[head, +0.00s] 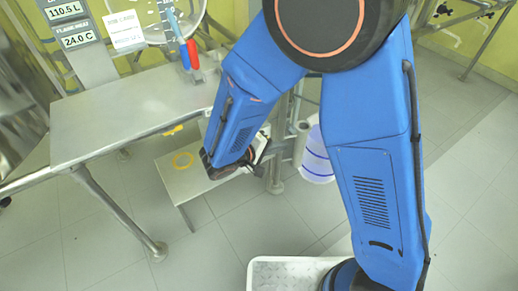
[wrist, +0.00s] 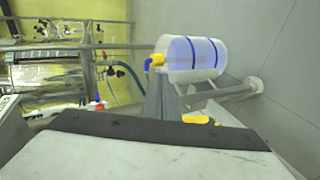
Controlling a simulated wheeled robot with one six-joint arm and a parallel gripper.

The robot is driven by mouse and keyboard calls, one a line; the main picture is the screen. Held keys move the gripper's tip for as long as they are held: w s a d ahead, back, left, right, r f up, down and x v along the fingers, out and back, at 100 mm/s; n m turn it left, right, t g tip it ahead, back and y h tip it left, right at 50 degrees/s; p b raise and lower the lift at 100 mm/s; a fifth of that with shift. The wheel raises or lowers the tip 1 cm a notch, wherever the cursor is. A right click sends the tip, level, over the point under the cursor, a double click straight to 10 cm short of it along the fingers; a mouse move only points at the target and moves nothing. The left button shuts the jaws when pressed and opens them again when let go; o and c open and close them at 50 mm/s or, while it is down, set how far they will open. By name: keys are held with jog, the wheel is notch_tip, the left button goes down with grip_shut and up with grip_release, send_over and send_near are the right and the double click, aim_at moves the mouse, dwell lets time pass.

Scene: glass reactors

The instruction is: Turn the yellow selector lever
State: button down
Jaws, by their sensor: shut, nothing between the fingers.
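In the wrist view my gripper (wrist: 161,90) shows as a narrow grey pair of fingers pointing away, shut and empty. A yellow piece (wrist: 201,120) lies just right of the fingers, partly hidden behind the dark-edged pale panel in the foreground. A second yellow piece (wrist: 155,61), with a blue end, shows just beyond the fingertips. I cannot tell which of them is the selector lever, nor whether the fingers touch either. In the head view a small yellow part (head: 173,130) shows at the bench edge, left of my blue forearm. My forearm hides most of my gripper there.
A steel bench (head: 120,110) stands at the left, with a low shelf (head: 180,185) bearing a yellow ring. A white container with blue bands (head: 317,160) is right of my forearm; it also shows in the wrist view (wrist: 192,58). Pipes stand close by. Tiled floor is clear in front.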

jog(key=s+a+f+n+t+y, duration=0.1)
jog(key=a+f+n+t, duration=0.2)
jog(key=a, duration=0.4)
jog(key=s+a+f+n+t+y, duration=0.1)
jog(key=a+f+t+y, duration=0.1)
jog(key=a+f, duration=0.45)
jog(key=r+x, duration=0.1)
jog(key=x, duration=1.2)
jog(key=shift+w+d, duration=0.25)
jog(key=shift+w, duration=0.1)
